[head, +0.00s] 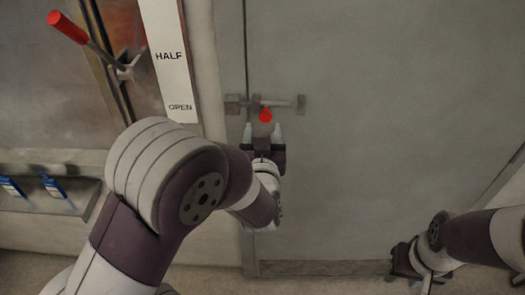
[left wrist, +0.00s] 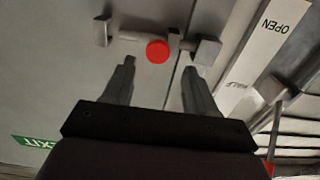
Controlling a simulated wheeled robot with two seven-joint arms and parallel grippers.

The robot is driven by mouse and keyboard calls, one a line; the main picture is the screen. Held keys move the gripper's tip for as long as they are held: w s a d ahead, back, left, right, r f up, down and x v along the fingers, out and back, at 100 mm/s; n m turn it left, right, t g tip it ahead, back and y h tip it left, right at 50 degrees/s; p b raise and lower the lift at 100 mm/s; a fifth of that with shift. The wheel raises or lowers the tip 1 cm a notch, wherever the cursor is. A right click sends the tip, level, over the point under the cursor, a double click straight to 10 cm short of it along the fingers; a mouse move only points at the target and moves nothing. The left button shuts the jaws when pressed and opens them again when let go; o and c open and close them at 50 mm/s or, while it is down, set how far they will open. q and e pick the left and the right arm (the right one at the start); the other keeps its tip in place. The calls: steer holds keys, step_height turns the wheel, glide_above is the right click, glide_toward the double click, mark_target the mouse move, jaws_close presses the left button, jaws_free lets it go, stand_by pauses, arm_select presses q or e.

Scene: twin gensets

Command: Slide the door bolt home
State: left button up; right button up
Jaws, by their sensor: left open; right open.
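The door bolt (head: 285,103) is a grey horizontal bar with a red knob (head: 265,115), mounted across the seam between the frame and the grey door (head: 400,120). Brackets hold it at both sides. My left gripper (head: 263,133) is open just below the red knob, its fingers pointing up at it. In the left wrist view the red knob (left wrist: 157,51) shows beyond the two spread fingers (left wrist: 158,82), between them and apart from them. My right gripper (head: 405,262) is low at the right, away from the bolt; its fingers are partly hidden by the view angle.
A white strip marked HALF and OPEN (head: 168,75) stands left of the bolt. A lever with a red handle (head: 68,27) is at the upper left. A shelf (head: 75,202) with blue-labelled items is at the left. The door face right of the bolt is clear.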

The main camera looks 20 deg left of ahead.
arm_select(q)
steer(key=v, duration=0.6)
steer(key=shift+b, duration=0.3)
steer(key=s+d+f+m+g+h, duration=0.2)
steer(key=s+d+f+g+h, duration=0.25)
steer(key=f, duration=0.25)
steer(key=s+d+f+m+g+h, duration=0.2)
steer(key=s+d+f+g+h, duration=0.1)
steer(key=f+g, duration=0.3)
steer(key=s+a+g+y, duration=0.2)
steer(key=s+a+g, duration=0.3)
steer(key=a, duration=0.6)
steer(key=shift+f+n+g, duration=0.15)
steer(key=shift+n+g, duration=0.15)
steer(key=shift+g, duration=0.05)
